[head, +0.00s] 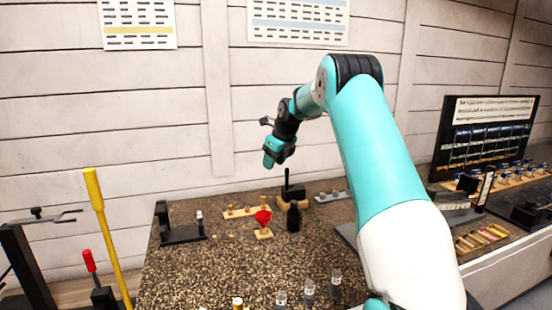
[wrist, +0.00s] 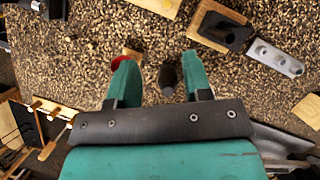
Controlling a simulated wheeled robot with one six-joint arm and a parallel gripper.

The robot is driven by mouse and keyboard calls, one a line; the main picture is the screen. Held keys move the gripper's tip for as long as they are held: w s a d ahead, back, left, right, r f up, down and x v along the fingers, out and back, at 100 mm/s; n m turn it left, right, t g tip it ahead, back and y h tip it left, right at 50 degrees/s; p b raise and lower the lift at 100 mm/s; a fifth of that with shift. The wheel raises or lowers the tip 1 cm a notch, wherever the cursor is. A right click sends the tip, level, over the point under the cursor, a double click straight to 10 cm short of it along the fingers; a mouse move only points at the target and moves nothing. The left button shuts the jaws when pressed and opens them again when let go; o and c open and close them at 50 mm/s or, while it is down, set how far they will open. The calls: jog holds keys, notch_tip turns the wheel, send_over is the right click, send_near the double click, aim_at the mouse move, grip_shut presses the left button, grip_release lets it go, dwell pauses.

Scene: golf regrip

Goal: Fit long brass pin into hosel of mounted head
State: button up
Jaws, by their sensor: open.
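My gripper (head: 272,158) is open and empty, raised above the back of the bench. Its two teal fingers stand apart in the wrist view (wrist: 160,66). Below it, a low wooden rack (head: 243,212) holds small brass-coloured pins. I cannot tell which pin is the long one. The rack's wood also shows at the top of the wrist view (wrist: 155,5). A black piece on a wooden block (head: 291,192), perhaps the mounted head, stands right of the rack. It also shows at upper right in the wrist view (wrist: 224,30). I cannot make out its hosel opening.
A dark bottle (head: 294,217) and a red piece on a wooden block (head: 263,217) stand below my gripper. A grey block with holes (head: 333,196) lies right. A black fixture (head: 182,233) stands left; several vials (head: 308,290) stand in front. The speckled bench's middle is mostly clear.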

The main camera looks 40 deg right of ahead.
aim_at(263, 197)
jog(key=shift+m, duration=0.4)
jog(key=p+x, duration=0.1)
jog(key=x, duration=0.4)
jog(key=p+x, duration=0.1)
jog(key=x, duration=0.5)
jog(key=d+p+x, duration=0.1)
jog(key=x, duration=0.5)
jog(key=shift+w+d+f, duration=0.1)
jog(key=shift+w+f, duration=0.05)
jog(key=shift+f, duration=0.05)
grip_shut()
jog(key=c, duration=0.6)
grip_release()
jog(key=shift+c, duration=0.2)
grip_shut()
jog(key=shift+r+p, duration=0.25)
jog(key=shift+p, duration=0.05)
